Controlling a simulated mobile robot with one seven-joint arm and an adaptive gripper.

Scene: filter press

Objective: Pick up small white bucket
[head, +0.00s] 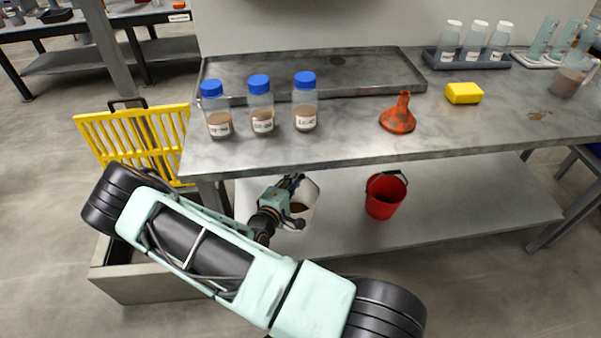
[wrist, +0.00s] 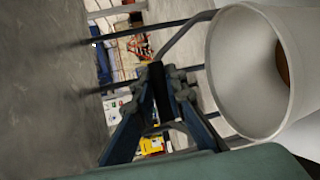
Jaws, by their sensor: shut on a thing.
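The small white bucket (head: 307,205) is at the left part of the lower shelf, under the bench top, partly hidden behind my gripper. It also shows large in the wrist view (wrist: 236,75), at the right, with its open mouth facing the camera and something brown inside. Its grey handle arches from the rim to my gripper. My gripper (head: 294,186) is shut on the handle; in the wrist view its fingers (wrist: 162,82) meet around it. I cannot tell whether the bucket touches the shelf.
A red bucket (head: 384,196) stands on the lower shelf (head: 450,208), right of the white one. The bench top (head: 345,148) overhangs both. A yellow rack (head: 135,135) stands left.

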